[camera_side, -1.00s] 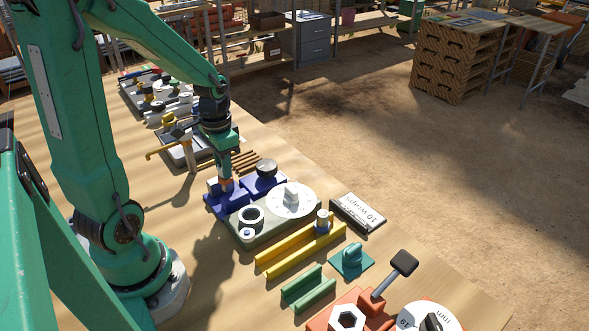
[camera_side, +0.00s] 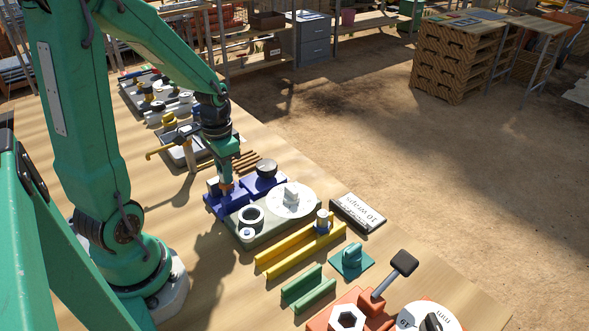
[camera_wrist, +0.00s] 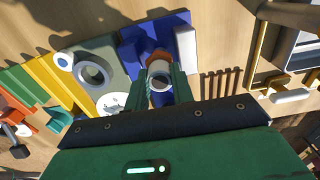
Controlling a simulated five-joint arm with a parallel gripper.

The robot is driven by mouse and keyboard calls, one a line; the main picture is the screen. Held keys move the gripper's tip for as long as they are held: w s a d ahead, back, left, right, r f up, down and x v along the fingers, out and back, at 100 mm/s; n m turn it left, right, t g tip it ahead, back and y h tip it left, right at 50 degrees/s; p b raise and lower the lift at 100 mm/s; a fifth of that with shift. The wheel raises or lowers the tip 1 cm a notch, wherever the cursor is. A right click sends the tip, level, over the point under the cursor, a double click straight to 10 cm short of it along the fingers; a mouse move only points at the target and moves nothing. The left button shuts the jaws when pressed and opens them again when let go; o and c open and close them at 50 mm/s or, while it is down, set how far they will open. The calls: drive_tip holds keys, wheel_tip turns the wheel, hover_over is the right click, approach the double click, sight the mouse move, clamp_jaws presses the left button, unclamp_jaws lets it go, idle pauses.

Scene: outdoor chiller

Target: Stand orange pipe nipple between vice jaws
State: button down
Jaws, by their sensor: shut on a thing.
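The blue vice (camera_side: 216,205) sits on the wooden bench, below my gripper (camera_side: 226,180). In the wrist view, the vice (camera_wrist: 131,42) lies ahead of the fingers, with a pale block (camera_wrist: 187,45) at its right side. My gripper (camera_wrist: 160,88) is shut on the orange pipe nipple (camera_wrist: 158,54), which points down at the vice with its open end toward the camera. The nipple (camera_side: 227,188) shows as a small orange patch under the fingertips in the side view. Its lower end is hidden, so I cannot tell whether it touches the vice.
A grey-green plate (camera_side: 247,239) with a white disc (camera_side: 291,206) and a ring lies right beside the vice. Brown slats (camera_wrist: 220,84) and a yellow channel (camera_side: 290,252) are nearby.

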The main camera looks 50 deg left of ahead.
drive_tip(key=shift+f, duration=0.9)
drive_tip(key=c, duration=0.6)
unclamp_jaws()
drive_tip(key=shift+c, duration=0.2)
drive_tip(key=shift+r, duration=0.1)
drive_tip(key=shift+r, duration=3.4)
wheel_tip(320, 180, up, 8)
